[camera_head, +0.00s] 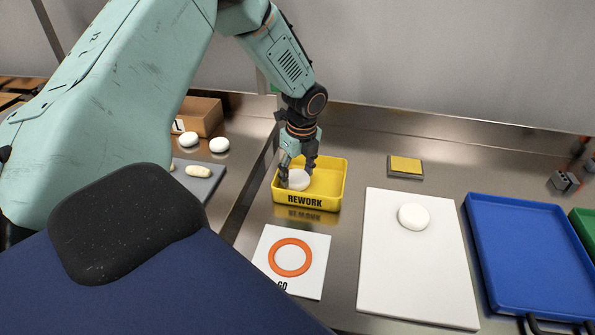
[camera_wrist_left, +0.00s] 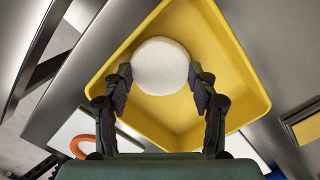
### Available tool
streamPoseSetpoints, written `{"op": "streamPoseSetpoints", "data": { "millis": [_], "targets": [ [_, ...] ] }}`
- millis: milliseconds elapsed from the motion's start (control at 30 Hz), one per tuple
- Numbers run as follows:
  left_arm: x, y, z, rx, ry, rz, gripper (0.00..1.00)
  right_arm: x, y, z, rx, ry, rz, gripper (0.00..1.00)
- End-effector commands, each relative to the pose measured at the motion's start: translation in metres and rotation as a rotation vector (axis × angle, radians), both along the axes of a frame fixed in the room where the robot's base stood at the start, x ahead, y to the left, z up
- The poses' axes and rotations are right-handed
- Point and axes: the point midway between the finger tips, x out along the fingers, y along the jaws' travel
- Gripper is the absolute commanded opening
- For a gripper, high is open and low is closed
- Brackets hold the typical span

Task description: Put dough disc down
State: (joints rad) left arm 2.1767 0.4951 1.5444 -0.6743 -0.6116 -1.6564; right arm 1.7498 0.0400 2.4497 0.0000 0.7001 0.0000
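A white dough disc (camera_head: 299,180) is inside the yellow REWORK tray (camera_head: 305,201), towards its left side. My left gripper (camera_head: 297,170) reaches down into the tray with its fingers on both sides of the disc. In the left wrist view the fingertips (camera_wrist_left: 160,76) meet the opposite edges of the disc (camera_wrist_left: 160,52), and the gripper looks shut on it. The tray's yellow walls (camera_wrist_left: 235,52) surround it there. Whether the disc touches the tray floor is hard to tell.
A white board (camera_head: 415,270) with another disc (camera_head: 413,217) lies to the right, then a blue tray (camera_head: 530,255). A GO card with an orange ring (camera_head: 290,257) lies in front. A yellow pad (camera_head: 405,166) lies behind. Dark gripper-like parts (camera_head: 565,181) show at the right edge.

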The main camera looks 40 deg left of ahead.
Motion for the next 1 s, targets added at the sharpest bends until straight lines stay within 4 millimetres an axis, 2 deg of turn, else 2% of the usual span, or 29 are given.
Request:
{"op": "streamPoseSetpoints", "data": {
  "millis": [100, 467, 567, 800, 1000],
  "targets": [
    [0.0, 0.0, 0.0, 0.0, 0.001, 0.0, 0.68, 0.0, 0.0, 0.0, 0.0, 0.0, 0.0, 0.4],
    [0.0, 0.0, 0.006, 0.0, -0.001, 0.0, 0.68, 0.0, 0.0, 0.001, 0.0, 0.0, 0.0, 0.4],
    [0.0, -0.002, 0.02, 0.0, -0.002, 0.0, 0.68, 0.0, 0.0, 0.003, 0.0, 0.0, 0.0, 0.4],
    [-0.001, -0.007, 0.069, -0.001, -0.004, -0.001, 0.68, 0.0, 0.0, 0.009, 0.0, 0.0, 0.0, 0.4],
    [-0.002, -0.011, 0.104, 0.0, -0.002, -0.001, 0.68, 0.0, 0.0, 0.012, 0.0, 0.0, 0.0, 0.4]
  ]
}}
